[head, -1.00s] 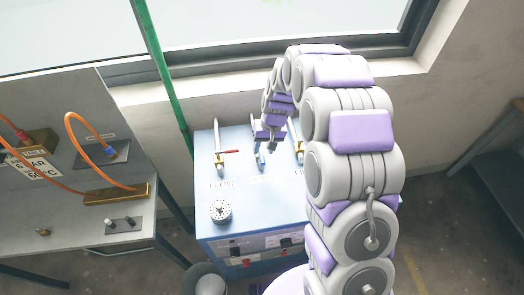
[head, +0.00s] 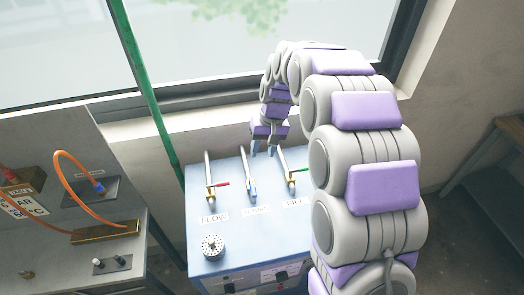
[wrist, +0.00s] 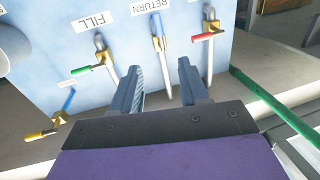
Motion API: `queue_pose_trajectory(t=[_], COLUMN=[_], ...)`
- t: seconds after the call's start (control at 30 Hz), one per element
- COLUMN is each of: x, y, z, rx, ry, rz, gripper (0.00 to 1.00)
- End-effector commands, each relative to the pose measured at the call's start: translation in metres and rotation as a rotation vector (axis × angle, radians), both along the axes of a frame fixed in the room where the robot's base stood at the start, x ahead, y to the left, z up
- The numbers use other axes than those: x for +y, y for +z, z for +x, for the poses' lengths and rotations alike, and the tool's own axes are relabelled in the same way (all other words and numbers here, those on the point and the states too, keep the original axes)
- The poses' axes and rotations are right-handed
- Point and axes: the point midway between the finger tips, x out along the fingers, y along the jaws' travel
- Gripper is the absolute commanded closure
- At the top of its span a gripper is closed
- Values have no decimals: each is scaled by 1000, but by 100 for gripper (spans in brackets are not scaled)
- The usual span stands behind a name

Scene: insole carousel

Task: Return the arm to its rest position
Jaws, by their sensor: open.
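My gripper (head: 263,150) is at the end of my arched arm, over the back edge of the blue cabinet (head: 200,263). It is open and empty; its two grey fingers stand apart in the wrist view (wrist: 160,68). The blue-handled return valve (head: 252,190) is below it in the head view, apart from the fingers. In the wrist view the blue handle (wrist: 158,43) lies beyond the fingertips.
A red-handled flow valve (head: 219,184) and a green-handled fill valve (head: 297,169) flank the return valve. A green pole (head: 146,90) stands left of the cabinet, before the window. A grey bench (head: 55,262) with orange hoses (head: 62,190) is at left.

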Motion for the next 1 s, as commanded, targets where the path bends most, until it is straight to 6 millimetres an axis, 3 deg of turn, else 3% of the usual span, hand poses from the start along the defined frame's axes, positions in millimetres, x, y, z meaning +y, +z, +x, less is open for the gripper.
queue_pose_trajectory(t=[0.23, 0.37, 0.7, 1.0], x=[-1, -7, -32, -56], y=[1, 4, 13, -2], z=[-5, -28, -136, -240], rx=[1, 11, 49, 91], ry=[-1, -4, -20, -46], rz=[-2, -13, -69, -128], gripper=[56, 56, 56, 56])
